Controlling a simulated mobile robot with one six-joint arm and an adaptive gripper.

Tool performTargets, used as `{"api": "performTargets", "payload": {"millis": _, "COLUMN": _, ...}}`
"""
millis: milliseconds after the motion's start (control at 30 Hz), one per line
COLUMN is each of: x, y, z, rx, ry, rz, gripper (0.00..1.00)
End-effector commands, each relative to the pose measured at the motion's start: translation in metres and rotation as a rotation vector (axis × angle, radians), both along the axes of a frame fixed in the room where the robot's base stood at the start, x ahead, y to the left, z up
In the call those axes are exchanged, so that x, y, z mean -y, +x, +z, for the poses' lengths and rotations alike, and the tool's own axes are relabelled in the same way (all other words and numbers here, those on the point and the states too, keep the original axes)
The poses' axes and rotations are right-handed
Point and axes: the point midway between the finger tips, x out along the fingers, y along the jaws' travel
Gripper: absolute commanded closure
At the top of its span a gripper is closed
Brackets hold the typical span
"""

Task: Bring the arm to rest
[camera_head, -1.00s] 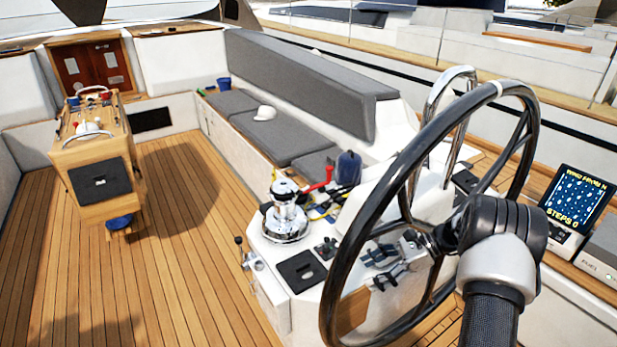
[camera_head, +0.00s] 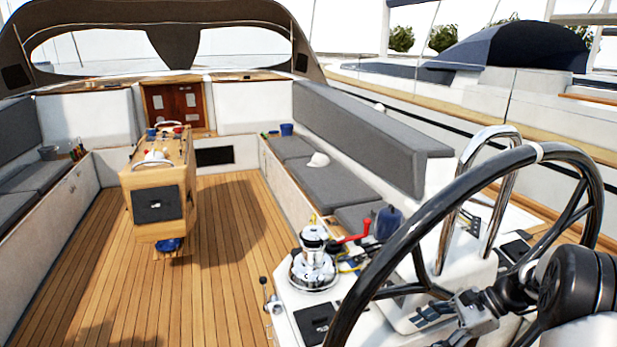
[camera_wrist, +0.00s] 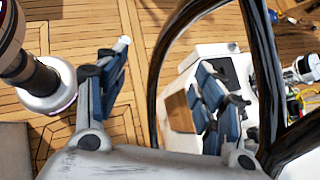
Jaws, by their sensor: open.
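My gripper (camera_head: 430,318) is in the head view at the lower right, beside the spokes of the steering wheel. It holds nothing that I can see. My arm (camera_head: 580,285) shows at the right edge of the head view, partly cut off.
The console with a chrome winch (camera_head: 314,262), red-handled tool (camera_head: 356,236) and blue container (camera_head: 387,223) stands left of the wheel. A wooden cockpit table (camera_head: 160,180) is farther off. The plank floor (camera_head: 235,260) between is clear. Grey cushioned benches (camera_head: 330,187) line both sides.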

Motion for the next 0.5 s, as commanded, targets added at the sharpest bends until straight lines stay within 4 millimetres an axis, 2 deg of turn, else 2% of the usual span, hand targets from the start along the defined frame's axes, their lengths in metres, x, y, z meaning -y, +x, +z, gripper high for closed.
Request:
{"api": "performTargets", "payload": {"millis": 167, "x": -0.028, "y": -0.018, "z": 0.032, "rx": 0.087, "ry": -0.126, "rz": 0.143, "gripper": 0.38}}
{"api": "performTargets", "payload": {"millis": 267, "x": -0.049, "y": -0.037, "z": 0.053, "rx": 0.156, "ry": -0.221, "rz": 0.261, "gripper": 0.38}}
{"api": "performTargets", "payload": {"millis": 500, "x": -0.094, "y": -0.101, "z": 0.090, "rx": 0.348, "ry": -0.460, "rz": 0.571, "gripper": 0.38}}
